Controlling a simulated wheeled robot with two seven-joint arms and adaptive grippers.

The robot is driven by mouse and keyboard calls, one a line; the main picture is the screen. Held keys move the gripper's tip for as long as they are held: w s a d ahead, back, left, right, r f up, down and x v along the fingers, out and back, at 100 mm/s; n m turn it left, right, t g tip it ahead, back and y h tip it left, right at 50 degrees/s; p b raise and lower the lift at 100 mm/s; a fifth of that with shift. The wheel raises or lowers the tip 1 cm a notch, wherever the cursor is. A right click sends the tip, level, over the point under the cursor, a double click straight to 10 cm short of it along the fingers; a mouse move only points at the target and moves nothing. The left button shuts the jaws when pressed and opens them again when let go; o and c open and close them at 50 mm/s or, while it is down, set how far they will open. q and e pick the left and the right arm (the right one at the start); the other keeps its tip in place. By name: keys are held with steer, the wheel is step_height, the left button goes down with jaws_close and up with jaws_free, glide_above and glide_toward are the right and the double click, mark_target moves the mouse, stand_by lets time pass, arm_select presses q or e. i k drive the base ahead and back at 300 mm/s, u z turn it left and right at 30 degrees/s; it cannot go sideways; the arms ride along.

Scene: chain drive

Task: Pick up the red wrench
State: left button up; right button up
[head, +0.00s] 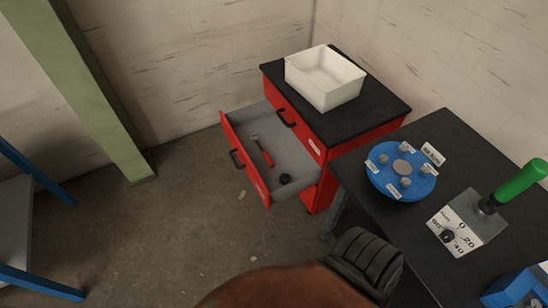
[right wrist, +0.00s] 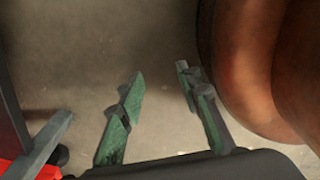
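The red wrench (head: 263,151) lies in the open drawer (head: 287,152) of a red cabinet in the head view. Its metal head points to the back left and its red handle to the front right. It lies clear of the drawer walls. My right gripper (right wrist: 160,76) shows in the right wrist view, with its two green fingers spread apart and nothing between them but blurred floor. The wrench is not recognisable in that view. Neither gripper's fingers show in the head view, and my left gripper is not in view.
A small black round part (head: 285,179) lies in the drawer near the wrench. A white bin (head: 325,82) stands on the cabinet (head: 372,106). A dark table (head: 455,140) at right holds a blue disc (head: 400,182) and a green-handled device (head: 468,220). Floor left of the drawer is clear.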

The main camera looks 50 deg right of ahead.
mark_target(266, 156)
steer(key=z, duration=1.65)
